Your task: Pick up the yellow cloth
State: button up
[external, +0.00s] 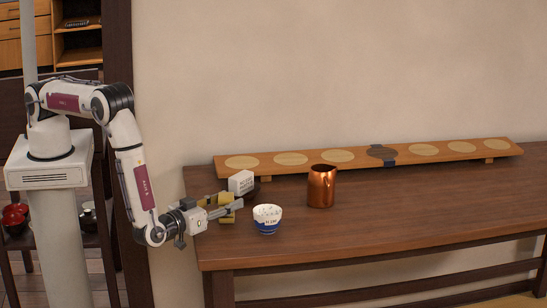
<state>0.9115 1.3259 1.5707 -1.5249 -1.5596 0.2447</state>
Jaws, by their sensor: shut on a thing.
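The yellow cloth (226,218) is at the left end of the wooden table, partly hidden by my gripper. My gripper (232,207) reaches in from the left, low over the table, with its fingers shut on the cloth. Yellow parts show on both sides of the fingers. I cannot tell whether the cloth touches the tabletop.
A white box (241,182) stands just behind the fingers. A white and blue cup (267,220) is close on the right, and a copper mug (321,187) is farther right. A raised wooden board (460,147) runs along the wall. The table's right side (440,200) is clear.

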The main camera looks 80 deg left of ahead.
aim_at(226, 195)
jog(key=shift+r, duration=4.95)
